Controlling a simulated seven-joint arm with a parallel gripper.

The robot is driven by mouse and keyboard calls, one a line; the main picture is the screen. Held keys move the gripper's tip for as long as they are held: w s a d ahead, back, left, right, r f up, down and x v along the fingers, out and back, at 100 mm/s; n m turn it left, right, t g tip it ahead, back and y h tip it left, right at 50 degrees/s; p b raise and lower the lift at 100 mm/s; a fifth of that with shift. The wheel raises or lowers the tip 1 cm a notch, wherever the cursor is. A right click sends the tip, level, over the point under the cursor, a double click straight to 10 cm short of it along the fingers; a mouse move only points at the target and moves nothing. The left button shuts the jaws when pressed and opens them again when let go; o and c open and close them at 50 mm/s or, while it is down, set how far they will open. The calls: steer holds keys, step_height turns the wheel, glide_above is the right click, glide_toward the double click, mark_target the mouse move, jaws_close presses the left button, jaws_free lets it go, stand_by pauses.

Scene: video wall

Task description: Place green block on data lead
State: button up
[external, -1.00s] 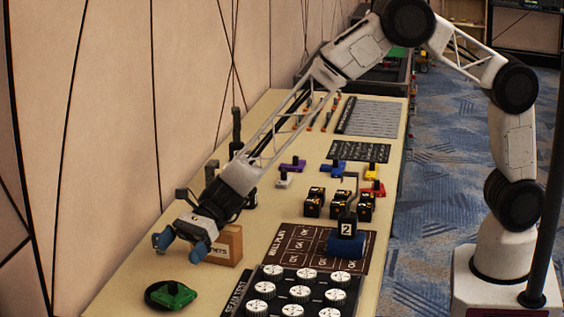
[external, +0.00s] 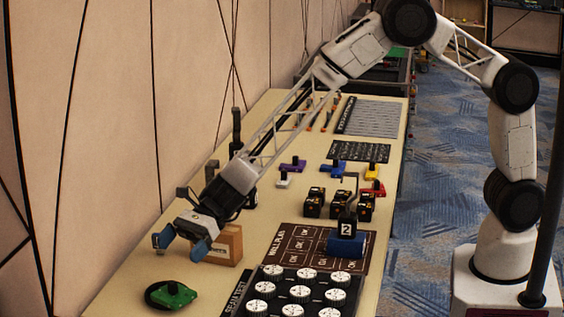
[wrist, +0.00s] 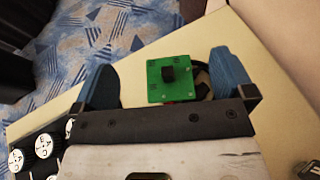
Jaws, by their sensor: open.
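Most of the coil is hidden under the block.
A cardboard box (external: 226,246) stands just behind and right of my gripper. A black panel of white dials (external: 300,292) lies to the right of the block. A blue-based stand marked 2 (external: 346,246) and several small black cubes (external: 340,203) are farther back. Bare table surrounds the coil.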

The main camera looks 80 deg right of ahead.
steer(key=s+d+r+n+g+h, duration=0.35)
steer(key=s+d+r+n, duration=0.85)
steer(key=s+d+r, duration=0.75)
steer(key=s+d+r+n+h, duration=0.1)
steer(key=s+d+n+h, duration=0.2)
steer(key=s+d, duration=0.3)
steer(key=s+d+r+n+h, duration=0.1)
steer(key=s+d+n+h, duration=0.2)
steer(key=s+d, duration=0.4)
steer(key=s+d+r+n+t+h, duration=0.1)
steer(key=s+d, duration=0.6)
steer(key=s, duration=1.3)
steer(key=r+n+h, duration=0.1)
steer(key=n+h, duration=0.1)
steer(key=n, duration=0.1)
steer(key=shift+d, duration=0.2)
